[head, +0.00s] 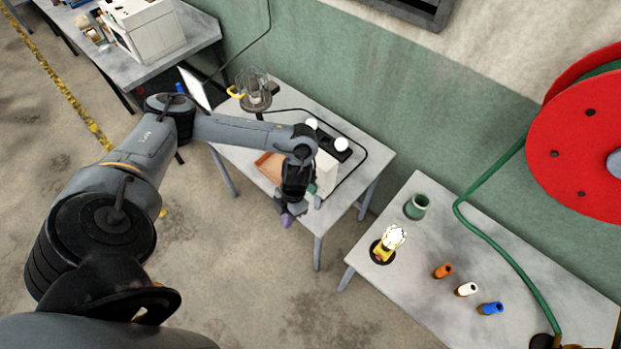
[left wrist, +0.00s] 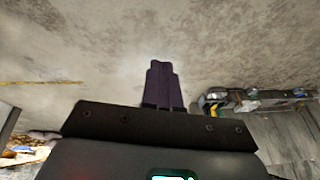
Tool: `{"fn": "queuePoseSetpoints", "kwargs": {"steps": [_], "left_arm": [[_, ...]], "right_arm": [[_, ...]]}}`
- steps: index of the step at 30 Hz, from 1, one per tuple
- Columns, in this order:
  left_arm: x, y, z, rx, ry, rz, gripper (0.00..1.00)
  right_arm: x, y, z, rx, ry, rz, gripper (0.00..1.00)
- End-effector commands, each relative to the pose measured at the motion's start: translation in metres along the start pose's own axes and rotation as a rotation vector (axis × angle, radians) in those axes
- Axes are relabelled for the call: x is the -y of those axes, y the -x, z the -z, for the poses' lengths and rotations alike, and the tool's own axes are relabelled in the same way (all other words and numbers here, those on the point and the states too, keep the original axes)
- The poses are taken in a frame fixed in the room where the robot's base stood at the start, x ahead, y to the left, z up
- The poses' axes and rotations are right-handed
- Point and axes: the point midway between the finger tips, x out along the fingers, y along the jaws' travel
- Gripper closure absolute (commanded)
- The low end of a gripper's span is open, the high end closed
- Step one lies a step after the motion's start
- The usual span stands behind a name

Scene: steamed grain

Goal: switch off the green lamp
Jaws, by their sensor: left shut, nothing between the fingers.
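No lamp in view is plainly green. A lit lamp with a yellow body and a glowing white top (head: 388,245) stands on a dark round base on the right table. A green cup-shaped thing (head: 416,206) stands just behind it; I cannot tell whether it is a lamp. A cage-like lantern shape with a yellow handle (head: 256,92) stands at the back of the middle table. My left gripper (head: 287,220) hangs by the front edge of the middle table, left of the lit lamp and apart from it. Its purple fingers are shut and empty, also in the left wrist view (left wrist: 162,72).
The middle table (head: 372,162) holds an orange-brown tray (head: 268,168), a white box (head: 327,172) and two white round knobs. A red reel (head: 575,130) with a green hose is at right.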

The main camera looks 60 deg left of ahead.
Motion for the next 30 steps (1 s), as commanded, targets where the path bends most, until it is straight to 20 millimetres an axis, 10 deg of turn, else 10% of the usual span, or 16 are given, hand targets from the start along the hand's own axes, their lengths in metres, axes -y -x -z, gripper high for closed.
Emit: {"fn": "queuePoseSetpoints", "kwargs": {"steps": [6, 13, 30], "left_arm": [[-0.07, 0.082, -0.043, 0.161, 0.113, -0.085, 1.0], [-0.088, 0.142, -0.066, 0.288, 0.153, -0.089, 1.0], [-0.085, 0.163, -0.077, 0.335, 0.151, -0.079, 1.0]], "right_arm": [[0.0, -0.003, -0.001, 0.0, 0.0, 0.0, 0.26], [0.0, -0.004, -0.001, 0.0, 0.0, 0.0, 0.26], [0.0, -0.005, -0.002, 0.0, 0.0, 0.0, 0.26]]}}
